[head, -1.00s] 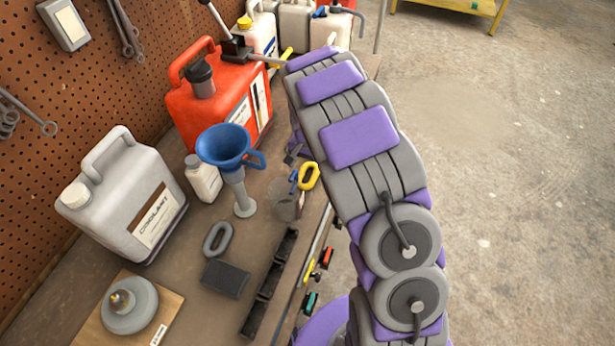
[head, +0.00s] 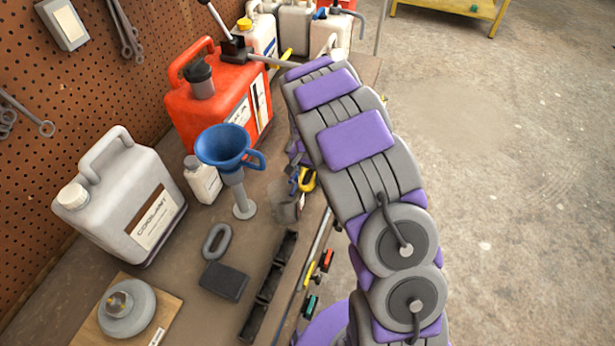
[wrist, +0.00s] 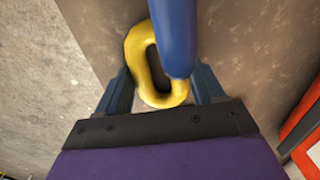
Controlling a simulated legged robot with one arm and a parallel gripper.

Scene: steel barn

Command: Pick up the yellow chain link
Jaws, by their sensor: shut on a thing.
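The yellow chain link (head: 308,181) is near the bench's right edge, partly hidden by my arm and gripper in the head view. In the wrist view the link (wrist: 137,52) lies between the two dark blue fingers of my gripper (wrist: 160,76), which is shut on it. A blue rod-like thing (wrist: 175,35) passes in front of the link and hides part of it. I cannot tell whether the link is clear of what is beneath it.
A greyish cup (head: 286,203) stands just below the link. A red can (head: 215,105) and a coolant jug (head: 120,200) stand behind.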

